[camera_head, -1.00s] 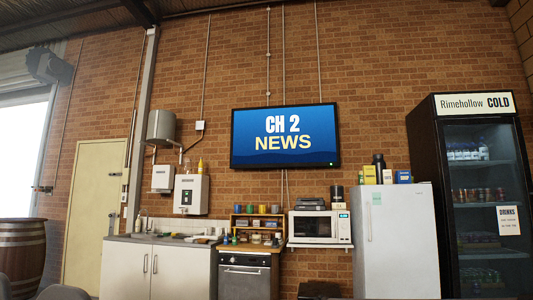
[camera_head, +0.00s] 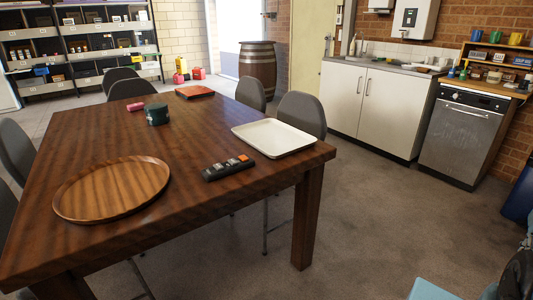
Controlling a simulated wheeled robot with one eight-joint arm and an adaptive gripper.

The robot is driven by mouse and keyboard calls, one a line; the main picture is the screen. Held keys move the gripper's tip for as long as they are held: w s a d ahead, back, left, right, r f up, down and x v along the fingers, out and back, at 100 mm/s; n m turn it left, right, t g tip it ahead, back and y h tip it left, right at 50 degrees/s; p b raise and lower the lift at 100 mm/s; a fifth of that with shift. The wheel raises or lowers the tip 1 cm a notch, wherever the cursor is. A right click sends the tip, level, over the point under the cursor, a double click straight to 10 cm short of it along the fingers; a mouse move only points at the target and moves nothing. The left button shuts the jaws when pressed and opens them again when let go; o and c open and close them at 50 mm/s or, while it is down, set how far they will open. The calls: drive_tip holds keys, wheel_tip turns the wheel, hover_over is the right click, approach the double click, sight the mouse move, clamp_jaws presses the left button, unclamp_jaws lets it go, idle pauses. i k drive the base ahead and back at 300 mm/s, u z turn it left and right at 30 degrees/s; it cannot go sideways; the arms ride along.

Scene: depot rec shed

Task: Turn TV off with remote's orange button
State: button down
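A dark remote (camera_head: 228,167) lies on the wooden table (camera_head: 150,225), with an orange button (camera_head: 243,158) at its right end and lighter buttons along its top. It lies just left of a white tray, close to the table's near right side. The TV is out of view now; in the earlier view it hung on the brick wall, switched on and showing "CH 2 NEWS". My gripper cannot be made out in this view. Only parts at the lower right corner show, and I cannot tell what they belong to.
The table also holds the white tray (camera_head: 274,138), a round wooden tray (camera_head: 112,189), a dark green tin (camera_head: 156,114) and a pink item (camera_head: 136,106). Grey chairs (camera_head: 301,113) surround it. Open floor (camera_head: 365,210) lies between the table and the kitchen cabinets (camera_head: 372,105).

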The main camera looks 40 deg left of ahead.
sight(242, 158)
drive_tip(key=z, duration=0.05)
drive_tip(key=k, duration=1)
drive_tip(key=u, duration=0.95)
drive_tip(key=i, duration=0.5)
